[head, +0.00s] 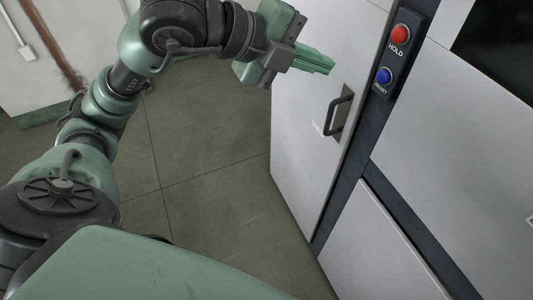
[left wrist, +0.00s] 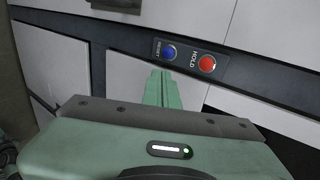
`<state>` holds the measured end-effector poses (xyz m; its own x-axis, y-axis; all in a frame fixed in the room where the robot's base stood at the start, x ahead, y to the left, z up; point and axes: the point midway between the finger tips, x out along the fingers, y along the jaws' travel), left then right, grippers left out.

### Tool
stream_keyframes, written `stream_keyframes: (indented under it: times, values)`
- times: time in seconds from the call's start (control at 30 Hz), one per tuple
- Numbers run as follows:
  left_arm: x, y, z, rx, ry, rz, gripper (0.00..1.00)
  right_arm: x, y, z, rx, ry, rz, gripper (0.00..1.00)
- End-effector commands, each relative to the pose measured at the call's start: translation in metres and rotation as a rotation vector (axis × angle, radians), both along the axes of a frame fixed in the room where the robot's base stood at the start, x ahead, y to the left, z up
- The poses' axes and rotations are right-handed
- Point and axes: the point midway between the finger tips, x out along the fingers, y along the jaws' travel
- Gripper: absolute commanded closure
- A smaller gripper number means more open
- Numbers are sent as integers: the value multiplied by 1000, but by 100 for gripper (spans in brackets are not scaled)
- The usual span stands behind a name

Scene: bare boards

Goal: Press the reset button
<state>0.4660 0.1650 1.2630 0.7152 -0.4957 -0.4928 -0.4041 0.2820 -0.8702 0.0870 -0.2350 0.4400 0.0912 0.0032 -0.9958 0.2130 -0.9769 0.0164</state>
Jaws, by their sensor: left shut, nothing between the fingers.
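The blue reset button (head: 383,76) sits on a dark panel (head: 402,54) on the cabinet front, below the red hold button (head: 401,34). My left gripper (head: 331,66) is shut and empty, to the left of the blue button in the head view and apart from it in the picture. In the left wrist view the blue button (left wrist: 168,52) shows just above the shut fingertips (left wrist: 162,74), with the red button (left wrist: 207,64) to its right. I cannot tell the exact gap between fingertips and button. My right gripper is not in view.
A pale cabinet door (head: 300,140) with a dark handle (head: 339,110) stands below and left of the panel. Dark strips (head: 345,185) divide the cabinet front. The tiled floor (head: 200,200) is clear. A wall with a pipe (head: 50,40) is at the far left.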

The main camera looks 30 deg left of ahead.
Motion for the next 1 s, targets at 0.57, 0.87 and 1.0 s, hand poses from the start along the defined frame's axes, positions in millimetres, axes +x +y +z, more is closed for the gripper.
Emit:
stream_keyframes:
  times: [0.57, 0.87, 1.0]
  values:
    - [-55, -102, 14, -346, -67, -467, 100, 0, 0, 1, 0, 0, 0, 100]
    - [-84, -124, 60, -715, -181, -610, 100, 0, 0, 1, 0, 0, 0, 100]
    - [-85, -115, 86, -927, -248, -597, 100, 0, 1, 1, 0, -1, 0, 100]
